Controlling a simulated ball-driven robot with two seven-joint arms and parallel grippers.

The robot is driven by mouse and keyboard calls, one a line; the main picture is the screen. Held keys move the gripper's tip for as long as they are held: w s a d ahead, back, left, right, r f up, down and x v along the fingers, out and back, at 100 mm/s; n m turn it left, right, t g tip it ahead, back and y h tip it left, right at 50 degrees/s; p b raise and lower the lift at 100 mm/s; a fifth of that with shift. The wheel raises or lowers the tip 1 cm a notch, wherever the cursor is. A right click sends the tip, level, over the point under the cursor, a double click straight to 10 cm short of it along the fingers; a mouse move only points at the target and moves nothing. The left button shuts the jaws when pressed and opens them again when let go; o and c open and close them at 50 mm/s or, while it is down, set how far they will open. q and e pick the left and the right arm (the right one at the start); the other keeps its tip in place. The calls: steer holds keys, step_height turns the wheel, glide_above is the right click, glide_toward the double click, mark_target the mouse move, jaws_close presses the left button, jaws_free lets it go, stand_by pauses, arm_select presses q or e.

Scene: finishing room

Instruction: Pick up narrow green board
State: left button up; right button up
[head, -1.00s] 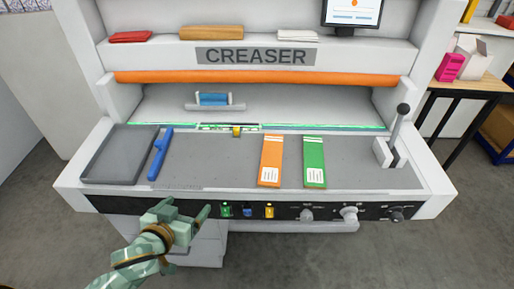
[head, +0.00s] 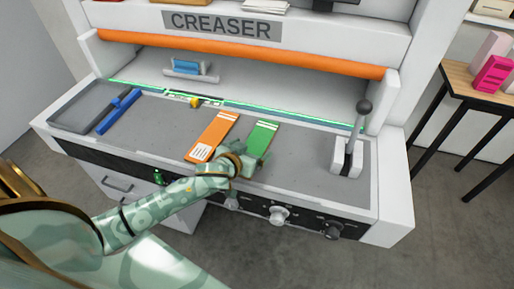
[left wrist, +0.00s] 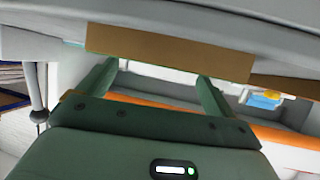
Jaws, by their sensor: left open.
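The narrow green board (head: 262,138) lies flat on the grey bed of the creaser, right of an orange board (head: 212,138). My left gripper (head: 248,160) is at its near end and hides that end in the head view. In the left wrist view, which looks upside down, the brown near end of the board (left wrist: 170,50) with a thin green edge shows beyond the fingers. My left gripper (left wrist: 157,78) is open there, its fingers apart and empty. Whether the fingers touch the board cannot be told. My right gripper is not in view.
A lever (head: 358,130) in a white block stands right of the boards. A grey tray (head: 75,127) and blue tool (head: 118,112) lie left. An orange bar (head: 240,55) spans above the bed. Knobs (head: 278,215) line the front panel. The bed between green board and lever is clear.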

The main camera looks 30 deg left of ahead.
mark_target(256, 146)
arm_select(q)
steer(key=shift+x, duration=1.2)
steer(key=shift+s, duration=0.15)
steer(key=shift+c, duration=0.5)
steer(key=shift+a, duration=0.1)
steer(key=c, duration=1)
steer(key=shift+o, duration=0.2)
steer(key=shift+r, duration=0.15)
